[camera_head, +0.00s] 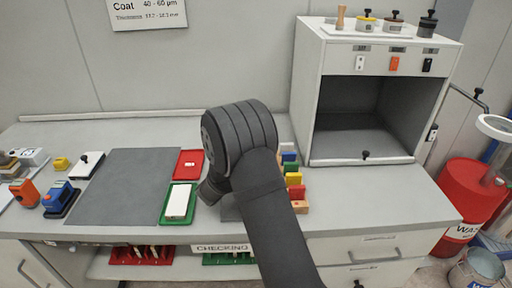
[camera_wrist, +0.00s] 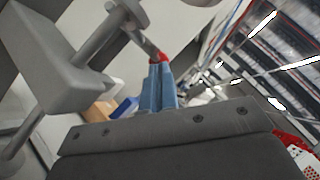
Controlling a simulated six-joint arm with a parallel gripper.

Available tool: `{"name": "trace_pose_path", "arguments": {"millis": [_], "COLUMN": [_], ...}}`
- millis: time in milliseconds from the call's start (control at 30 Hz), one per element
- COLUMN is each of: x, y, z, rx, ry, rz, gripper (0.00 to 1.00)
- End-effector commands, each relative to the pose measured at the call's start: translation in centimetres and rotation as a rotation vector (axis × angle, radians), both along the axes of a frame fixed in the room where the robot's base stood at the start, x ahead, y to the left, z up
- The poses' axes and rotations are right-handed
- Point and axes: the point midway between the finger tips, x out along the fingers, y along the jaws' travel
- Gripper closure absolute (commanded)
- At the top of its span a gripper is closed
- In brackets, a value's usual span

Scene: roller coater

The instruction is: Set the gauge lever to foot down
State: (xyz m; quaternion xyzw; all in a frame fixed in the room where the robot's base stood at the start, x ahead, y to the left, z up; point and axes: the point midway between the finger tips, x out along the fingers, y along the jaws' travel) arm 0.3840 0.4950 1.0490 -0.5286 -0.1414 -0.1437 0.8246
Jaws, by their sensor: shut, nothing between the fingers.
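In the wrist view my gripper (camera_wrist: 161,60) is shut and empty, its two blue fingers together with red tips. A thin grey rod (camera_wrist: 143,42) ends right at the fingertips; it looks like the gauge lever, and I cannot tell whether they touch. The rod runs from a rounded grey part of a fixture, which has a grey block (camera_wrist: 62,65) and a round post and seems to be the gauge. Its foot is not clearly visible. In the head view my arm covers the gauge and the gripper; only a grey base edge (camera_head: 230,208) shows beside the arm.
Coloured blocks (camera_head: 292,180) stand just right of my arm. A green tray (camera_head: 179,202) with a white panel and a red tray (camera_head: 188,163) lie to the left, by a bare grey mat (camera_head: 125,185). An open booth (camera_head: 364,120) stands at the back right.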

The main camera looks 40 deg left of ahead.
Motion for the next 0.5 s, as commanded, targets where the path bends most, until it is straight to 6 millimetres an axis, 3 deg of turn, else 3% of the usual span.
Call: {"name": "trace_pose_path", "arguments": {"millis": [500], "x": [0.2], "y": [-0.2], "z": [1.5], "rx": [-0.116], "ry": [-0.118], "rz": [0.000], "gripper": [1.00]}}
